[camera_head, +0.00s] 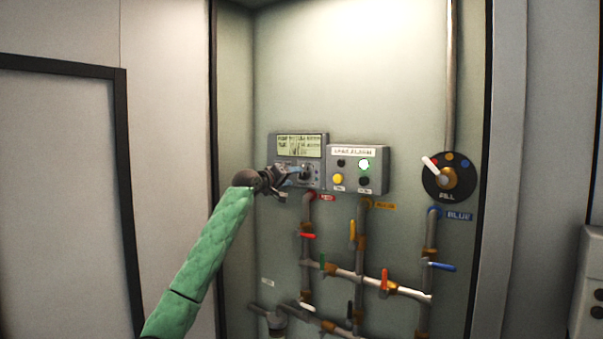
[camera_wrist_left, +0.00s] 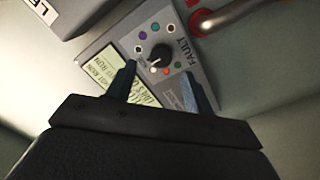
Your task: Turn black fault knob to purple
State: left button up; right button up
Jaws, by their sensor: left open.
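The black fault knob (camera_wrist_left: 160,56) sits on the grey panel marked FAULT, with a ring of small coloured dots around it. A purple dot (camera_wrist_left: 143,35) lies above and left of the knob in the left wrist view. The knob's white pointer end is at its lower left in that view, away from the purple dot. My left gripper (camera_wrist_left: 159,76) is open, its two fingers spread to either side below the knob, with nothing between them. In the head view my left gripper (camera_head: 290,175) is at the panel and partly covers its lower part.
The panel has a lit screen (camera_head: 299,146). A FILL dial (camera_head: 449,178) is further right. Pipes with coloured valve handles (camera_head: 384,280) run below.

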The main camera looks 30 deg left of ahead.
aim_at(302, 176)
pick_arm(q)
jog(key=w+p, duration=0.2)
jog(key=w, duration=0.2)
jog(key=shift+d, duration=0.2)
jog(key=shift+w+p, duration=0.3)
jog(key=shift+w, duration=0.15)
jog(key=shift+w+d, duration=0.1)
jog(key=shift+w, duration=0.05)
jog(key=shift+w+f, duration=0.1)
jog(key=c, duration=1)
jog(key=shift+o, duration=0.2)
